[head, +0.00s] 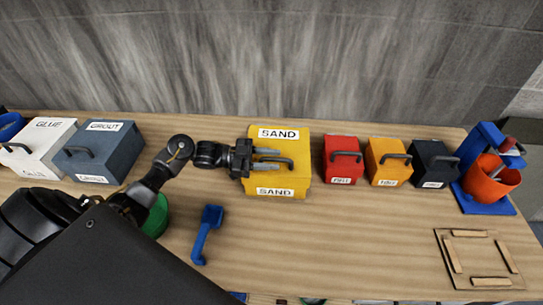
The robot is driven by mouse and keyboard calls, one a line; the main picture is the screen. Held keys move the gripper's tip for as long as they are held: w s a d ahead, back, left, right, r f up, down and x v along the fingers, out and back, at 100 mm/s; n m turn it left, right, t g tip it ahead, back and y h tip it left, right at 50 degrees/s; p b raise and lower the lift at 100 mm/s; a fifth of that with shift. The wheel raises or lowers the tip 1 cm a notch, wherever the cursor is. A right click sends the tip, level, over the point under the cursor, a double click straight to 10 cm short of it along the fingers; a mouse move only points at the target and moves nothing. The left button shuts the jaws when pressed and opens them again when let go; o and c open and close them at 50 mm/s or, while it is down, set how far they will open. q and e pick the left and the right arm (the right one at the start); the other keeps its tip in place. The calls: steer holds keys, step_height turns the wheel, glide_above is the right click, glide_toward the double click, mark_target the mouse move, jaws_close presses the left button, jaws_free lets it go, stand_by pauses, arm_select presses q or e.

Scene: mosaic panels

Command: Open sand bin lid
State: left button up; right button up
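The yellow sand bin (278,187) stands at the back middle of the table, with SAND labels on its lid and front. Its lid (290,146) looks shut, and a dark bar handle (280,161) shows on it. My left gripper (265,156) comes in from the left, with its fingers over the lid beside the handle. The two fingers look apart; I cannot tell whether the handle is between them. My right gripper is not in view.
A grout bin (120,150) and a white glue bin (40,150) stand left. Red (341,150), orange (385,150) and black (430,155) bins stand right. A blue tool (207,228) lies in front. A wooden frame (443,255) lies front right.

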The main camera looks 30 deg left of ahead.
arm_select(q)
steer(key=shift+r, duration=0.1)
jaws_close()
